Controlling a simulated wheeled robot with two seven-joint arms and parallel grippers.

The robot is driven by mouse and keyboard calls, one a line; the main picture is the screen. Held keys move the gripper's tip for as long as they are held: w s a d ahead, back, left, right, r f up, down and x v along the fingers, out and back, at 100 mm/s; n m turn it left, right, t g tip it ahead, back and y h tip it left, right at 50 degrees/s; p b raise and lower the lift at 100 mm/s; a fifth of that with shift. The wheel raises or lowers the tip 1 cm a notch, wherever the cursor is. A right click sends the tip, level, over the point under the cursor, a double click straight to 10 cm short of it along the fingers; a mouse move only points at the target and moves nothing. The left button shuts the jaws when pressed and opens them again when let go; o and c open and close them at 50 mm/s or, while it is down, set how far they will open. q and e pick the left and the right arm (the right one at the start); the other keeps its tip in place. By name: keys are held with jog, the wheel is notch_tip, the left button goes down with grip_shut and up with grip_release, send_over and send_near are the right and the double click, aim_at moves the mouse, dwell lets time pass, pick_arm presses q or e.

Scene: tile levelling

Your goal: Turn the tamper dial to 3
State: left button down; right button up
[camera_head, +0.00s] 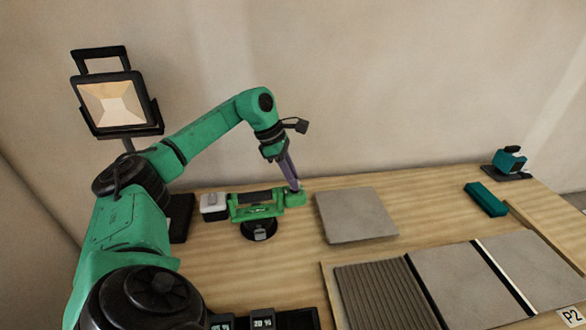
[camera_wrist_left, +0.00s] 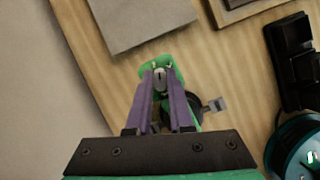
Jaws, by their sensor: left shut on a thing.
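The tamper (camera_head: 262,210) is a green tool with a black round pad, lying on the wooden bench left of a loose grey tile. My left gripper (camera_head: 297,188) reaches down from above onto the tool's right end. In the left wrist view, the purple fingers of my left gripper (camera_wrist_left: 160,75) are shut on a small grey dial (camera_wrist_left: 160,84) set in the green end of the tamper (camera_wrist_left: 152,64). The dial's numbers cannot be read. My right gripper is out of view.
A loose grey tile (camera_head: 355,215) lies right of the tamper. Laid tiles (camera_head: 455,284) fill the front right of the bench. A teal block (camera_head: 486,199) and a teal device (camera_head: 510,160) sit at the far right. A lamp (camera_head: 115,103) stands at the back left.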

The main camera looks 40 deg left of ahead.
pick_arm(q)
jog(key=m+p, duration=0.1)
jog(key=m+g+p, duration=0.1)
jog(key=m+p, duration=0.1)
jog(key=shift+w+r+m+h, duration=0.1)
jog(key=shift+r+m+h, duration=0.15)
jog(key=shift+m+h, duration=0.05)
jog(key=shift+f+m+g+p, duration=0.2)
jog(key=shift+m+g+p, duration=0.65)
jog(key=shift+m, duration=1.05)
jog(key=c, duration=0.8)
grip_release()
